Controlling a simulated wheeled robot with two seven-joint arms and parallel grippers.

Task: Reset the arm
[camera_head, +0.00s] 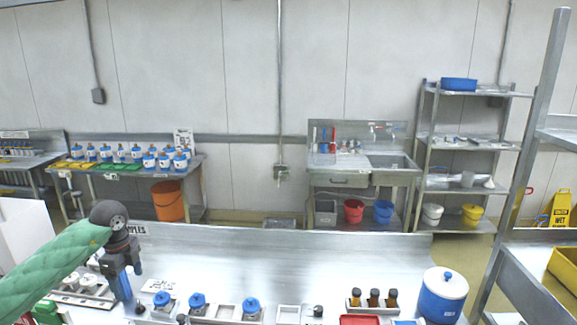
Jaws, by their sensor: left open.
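My left arm (55,270), in a green sleeve, comes in from the left edge. Its dark wrist joint (108,213) is bent so that my left gripper (130,290) points down over the left part of the metal bench (290,265). The left gripper is open, and I see nothing held in it. The fingertips are small and partly merge with the items behind them. My right arm and right gripper are not in view.
Blue-lidded jars (251,306) stand along the bench front. A metal shelf post (520,165) rises at right. The bench's middle is bare.

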